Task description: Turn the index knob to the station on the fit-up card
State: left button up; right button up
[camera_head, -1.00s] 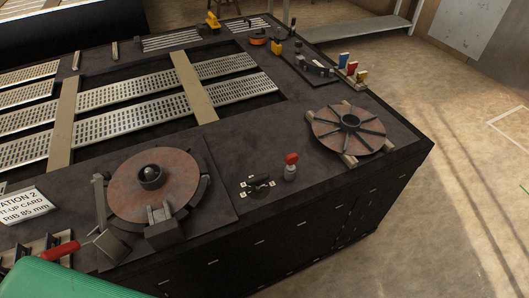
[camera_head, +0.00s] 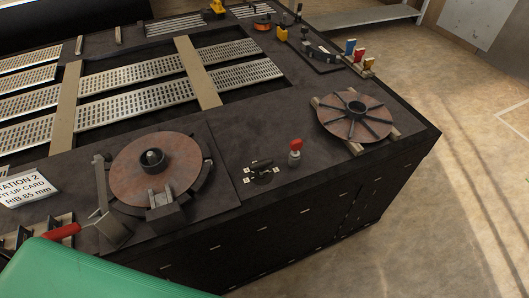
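The index knob (camera_head: 262,172) is a small dark knob on the dark bench top, ringed by several small white labels. Its setting is too small to read. The fit-up card (camera_head: 25,188) is white and lies at the left edge, partly cut off; the visible text reads "ATION 2", "T-UP CARD", "RIB 85 mm". Neither of my grippers shows in the head view.
A rusty disc (camera_head: 132,182) on a turntable stands left of the knob. A red-topped post (camera_head: 295,152) and a spoked reel (camera_head: 355,115) are to its right. A green rounded shape (camera_head: 90,275) fills the lower left. Bare bench lies behind the knob.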

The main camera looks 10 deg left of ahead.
aim_at(260, 165)
jog(key=u, duration=2.3)
jog(key=z, duration=1.85)
jog(key=l+u, duration=0.1)
jog(key=l, duration=0.25)
jog(key=k+l+u, duration=0.15)
jog(key=l, duration=0.15)
